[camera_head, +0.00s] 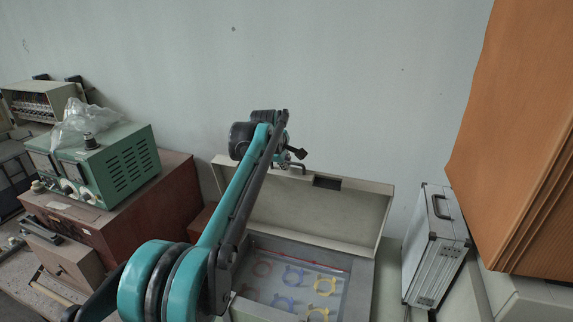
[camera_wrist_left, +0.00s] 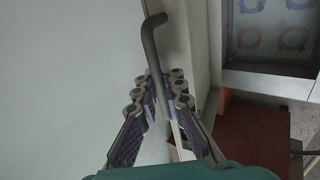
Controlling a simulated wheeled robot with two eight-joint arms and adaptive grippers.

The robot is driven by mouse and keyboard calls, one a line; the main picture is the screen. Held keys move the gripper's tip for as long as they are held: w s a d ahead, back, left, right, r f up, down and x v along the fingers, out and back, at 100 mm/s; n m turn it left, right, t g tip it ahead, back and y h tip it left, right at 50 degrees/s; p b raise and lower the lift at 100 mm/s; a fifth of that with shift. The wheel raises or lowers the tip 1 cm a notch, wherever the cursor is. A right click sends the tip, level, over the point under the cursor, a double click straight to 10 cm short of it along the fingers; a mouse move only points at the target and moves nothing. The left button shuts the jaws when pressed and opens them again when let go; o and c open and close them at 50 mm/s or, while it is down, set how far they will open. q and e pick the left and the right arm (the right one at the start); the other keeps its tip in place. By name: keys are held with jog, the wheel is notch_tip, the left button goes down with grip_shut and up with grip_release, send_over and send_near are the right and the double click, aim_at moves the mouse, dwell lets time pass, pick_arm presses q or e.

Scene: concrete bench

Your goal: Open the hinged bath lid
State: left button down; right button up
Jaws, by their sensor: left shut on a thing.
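The bath lid (camera_head: 330,215) is a beige hinged panel, standing raised and tilted up at the back of the bath (camera_head: 358,285). The bath's inside is uncovered and shows several red, blue and yellow ring shapes. My left arm reaches over from the left, and my left gripper (camera_head: 292,153) is at the lid's upper edge. It is shut on the lid's handle (camera_head: 298,168), which the gripper partly hides. In the left wrist view the bent grey handle (camera_wrist_left: 150,45) runs between the fingers of the gripper (camera_wrist_left: 160,95). The bath also shows there at upper right (camera_wrist_left: 228,50).
A green instrument (camera_head: 125,163) with a plastic bag on top stands on a brown cabinet (camera_head: 165,190) at left. A silver case (camera_head: 437,250) stands right of the bath. A large orange-brown object (camera_head: 525,140) fills the far right. A plain wall is behind.

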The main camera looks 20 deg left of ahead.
pick_arm(q)
jog(key=shift+w+d, duration=0.1)
jog(key=shift+w, duration=0.3)
pick_arm(e)
jog(key=shift+w, duration=0.4)
pick_arm(q)
jog(key=c, duration=1.8)
grip_release()
jog(key=shift+o, duration=0.9)
jog(key=shift+r, duration=0.1)
jog(key=v, duration=1.2)
